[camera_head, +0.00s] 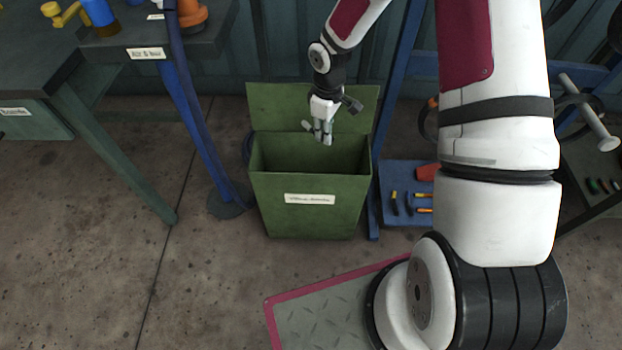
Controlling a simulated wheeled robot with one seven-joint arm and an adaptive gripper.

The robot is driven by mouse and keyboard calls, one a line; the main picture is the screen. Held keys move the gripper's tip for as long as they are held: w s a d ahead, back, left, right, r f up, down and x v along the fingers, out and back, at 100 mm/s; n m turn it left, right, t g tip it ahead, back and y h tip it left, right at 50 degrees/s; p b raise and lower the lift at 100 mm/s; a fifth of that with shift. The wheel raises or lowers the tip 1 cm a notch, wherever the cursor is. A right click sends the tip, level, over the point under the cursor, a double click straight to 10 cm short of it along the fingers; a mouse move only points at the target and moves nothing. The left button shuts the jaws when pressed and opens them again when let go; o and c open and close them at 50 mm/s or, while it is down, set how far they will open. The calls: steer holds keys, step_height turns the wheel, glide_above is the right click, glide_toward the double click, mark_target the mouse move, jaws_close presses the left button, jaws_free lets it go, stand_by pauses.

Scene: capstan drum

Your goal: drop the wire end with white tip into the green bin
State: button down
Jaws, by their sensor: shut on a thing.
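The green bin (310,215) stands on the floor against the wall with its lid tilted back and its top open. A pale label is on its front. My gripper (319,135) points down above the open mouth, in front of the raised lid as seen here. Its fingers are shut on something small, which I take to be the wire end. The wire end and its white tip are too small to make out from the fingers. The rest of the wire is not clear. The bin's inside is dark and I see nothing lying in it.
A blue tool rack (407,180) is right of the bin. A diamond-plate mat (330,310) lies in front.

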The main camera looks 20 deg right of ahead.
steer(key=shift+f, duration=0.15)
step_height(320, 180, down, 6)
steer(key=b, duration=0.4)
steer(key=shift+r, duration=0.2)
steer(key=c, duration=1.5)
jaws_free()
steer(key=shift+c, duration=0.2)
step_height(320, 180, up, 11)
steer(key=shift+r, duration=0.5)
